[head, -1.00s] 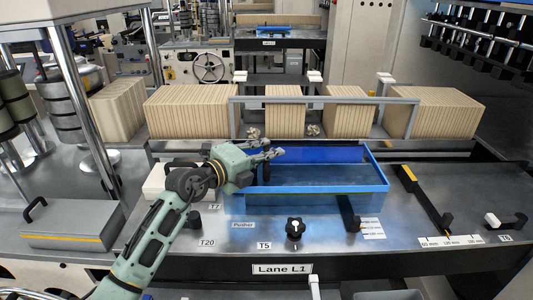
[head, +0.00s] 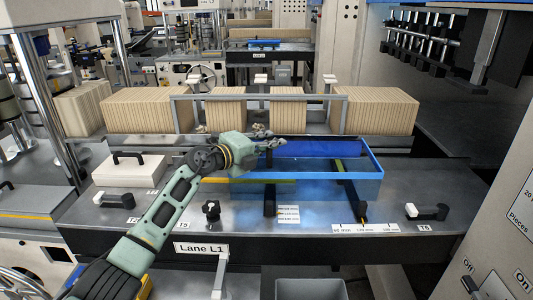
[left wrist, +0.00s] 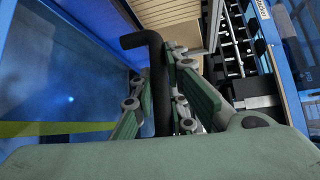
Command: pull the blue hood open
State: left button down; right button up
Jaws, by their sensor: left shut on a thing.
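The blue hood (head: 375,172) is a low, clear box with a blue frame on the steel table, right of centre in the head view. In the left wrist view its blue side (left wrist: 60,75) fills the left. Part of the handle is hidden by the fingers and palm. My right gripper is not in view.
Rows of brown card stacks (head: 375,111) stand behind the hood with a grey rail frame. A white box with a black handle (head: 128,172) sits to the left. A black knob (head: 211,210) and a black lever (head: 430,212) stand in front. The table right of the hood looks fairly clear.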

aim_at(307, 157)
pick_arm(q)
jog(key=d+p, duration=0.1)
jog(key=d, duration=0.4)
jog(key=shift+s+d, duration=0.1)
jog(key=shift+d, duration=0.25)
jog(key=d+p, duration=0.1)
jog(key=d, duration=0.3)
jog(key=shift+d+p, duration=0.3)
jog(key=shift+d, duration=0.1)
jog(key=shift+d+f, duration=0.15)
jog(key=shift+d, duration=0.7)
jog(key=c, duration=1.8)
grip_release()
jog(key=shift+o, duration=0.4)
jog(key=shift+s+a+r, duration=0.15)
jog(key=shift+a, duration=0.2)
jog(key=shift+s+a+r, duration=0.1)
jog(key=shift+a, duration=0.25)
jog(key=v, duration=1)
jog(key=shift+s+a, duration=0.15)
jog(key=shift+s, duration=0.25)
jog(key=shift+f, duration=0.1)
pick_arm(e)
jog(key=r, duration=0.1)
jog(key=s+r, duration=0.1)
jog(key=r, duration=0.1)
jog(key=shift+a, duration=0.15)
